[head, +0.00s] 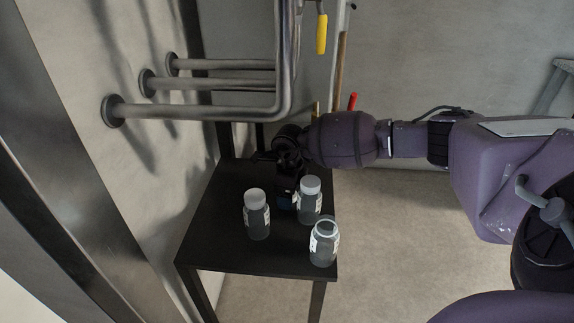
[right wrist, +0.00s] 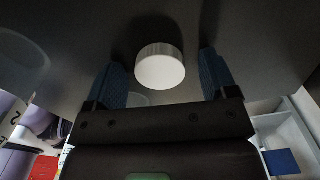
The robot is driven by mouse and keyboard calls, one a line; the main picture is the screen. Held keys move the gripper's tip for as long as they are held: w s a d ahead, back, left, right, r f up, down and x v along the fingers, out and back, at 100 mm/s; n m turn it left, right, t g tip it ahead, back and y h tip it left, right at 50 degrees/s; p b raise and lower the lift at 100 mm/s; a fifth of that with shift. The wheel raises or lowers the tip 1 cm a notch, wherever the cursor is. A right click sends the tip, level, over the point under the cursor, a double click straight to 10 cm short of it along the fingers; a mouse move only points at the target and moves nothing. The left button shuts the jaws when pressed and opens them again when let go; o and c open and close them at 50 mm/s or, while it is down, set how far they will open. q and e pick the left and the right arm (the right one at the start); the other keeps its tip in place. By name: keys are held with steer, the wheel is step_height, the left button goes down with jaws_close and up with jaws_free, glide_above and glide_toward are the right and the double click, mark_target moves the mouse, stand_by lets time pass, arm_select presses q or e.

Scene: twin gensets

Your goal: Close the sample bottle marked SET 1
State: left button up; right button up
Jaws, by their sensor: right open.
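Three clear bottles with white labels stand upright on a small black table (head: 225,230). The left bottle (head: 257,218) and the middle bottle (head: 309,203) wear white caps. The front right bottle (head: 324,245) shows an open rim without a white cap. The label writing is too small to read, so I cannot tell which is SET 1. My right gripper (head: 284,202) points down behind and between the two capped bottles. In the right wrist view, a white cap (right wrist: 160,67) appears to lie on the dark tabletop between the open fingers of my right gripper (right wrist: 165,75). My left gripper is out of view.
Grey pipes (head: 205,112) run from the wall above the table's back left. A yellow handle (head: 321,34) hangs above, and a red handle (head: 352,101) shows behind my right arm. The table's front left is bare.

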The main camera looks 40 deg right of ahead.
steer(key=shift+r, duration=0.15)
steer(key=shift+c, duration=0.3)
steer(key=c, duration=0.9)
steer(key=shift+c, duration=0.2)
steer(key=shift+r, duration=0.3)
step_height(320, 180, up, 7)
steer(key=shift+w+r+p, duration=0.1)
steer(key=shift+r+p, duration=0.1)
steer(key=shift+p, duration=1.05)
steer(key=s+a+p, duration=0.1)
steer(key=s+a, duration=0.2)
steer(key=a, duration=0.1)
steer(key=s+a+p, duration=0.1)
steer(key=s+a, duration=0.3)
steer(key=s+a+f+p, duration=0.1)
steer(key=s+a+p, duration=0.1)
steer(key=s+a, duration=0.2)
steer(key=shift+s+a, duration=0.15)
steer(key=shift+a, duration=0.4)
steer(key=shift+s+a, duration=0.3)
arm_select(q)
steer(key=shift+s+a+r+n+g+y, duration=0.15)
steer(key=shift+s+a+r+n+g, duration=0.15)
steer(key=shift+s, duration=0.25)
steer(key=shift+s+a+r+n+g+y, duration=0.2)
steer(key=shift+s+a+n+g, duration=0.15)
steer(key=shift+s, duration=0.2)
